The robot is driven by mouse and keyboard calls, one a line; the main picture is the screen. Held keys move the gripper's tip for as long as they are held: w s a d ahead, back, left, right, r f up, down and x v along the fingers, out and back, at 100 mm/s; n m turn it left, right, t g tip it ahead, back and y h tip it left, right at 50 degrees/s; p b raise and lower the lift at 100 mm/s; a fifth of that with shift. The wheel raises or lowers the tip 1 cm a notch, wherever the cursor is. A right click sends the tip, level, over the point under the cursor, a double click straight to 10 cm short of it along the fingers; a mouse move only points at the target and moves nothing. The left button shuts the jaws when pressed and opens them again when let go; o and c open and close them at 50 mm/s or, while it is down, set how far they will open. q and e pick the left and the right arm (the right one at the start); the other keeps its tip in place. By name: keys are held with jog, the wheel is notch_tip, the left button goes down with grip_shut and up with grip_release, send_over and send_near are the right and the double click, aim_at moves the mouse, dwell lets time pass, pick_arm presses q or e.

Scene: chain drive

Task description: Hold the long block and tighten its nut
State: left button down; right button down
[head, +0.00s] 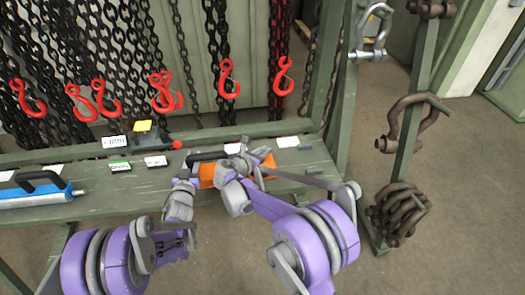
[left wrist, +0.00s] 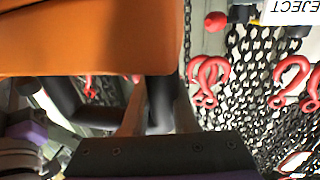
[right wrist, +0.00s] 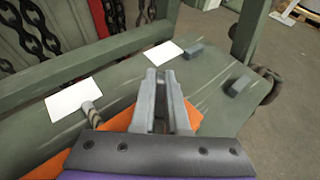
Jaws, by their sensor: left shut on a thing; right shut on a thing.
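The long block (head: 207,173) is orange and lies on the green bench, with a black handle (head: 205,156) along its top. It fills the upper left of the left wrist view (left wrist: 80,40). My left gripper (head: 183,183) is at the block's left end. In the left wrist view its fingers (left wrist: 160,105) are shut on the black handle. My right gripper (head: 243,163) is at the block's right end, pointing down. In the right wrist view its fingers (right wrist: 161,78) are nearly together over the orange block, shut on the nut, which the fingers hide.
A blue tool with a black handle (head: 38,190) lies on the bench's left part. White cards (right wrist: 75,98) and small grey blocks (right wrist: 239,86) lie near my right gripper. Red hooks (head: 228,80) and black chains hang behind.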

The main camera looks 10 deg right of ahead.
jog(key=shift+s+d+m+g+h, duration=0.1)
jog(key=shift+m+g+h, duration=0.35)
jog(key=shift+m+g, duration=0.15)
jog(key=shift+s+d+m+g+h, duration=0.1)
jog(key=shift+m+g+h, duration=0.4)
jog(key=shift+m, duration=0.1)
jog(key=shift+s, duration=0.1)
jog(key=c, duration=0.9)
grip_release()
jog(key=shift+g, duration=0.3)
jog(key=v, duration=1.2)
jog(key=shift+s, duration=0.1)
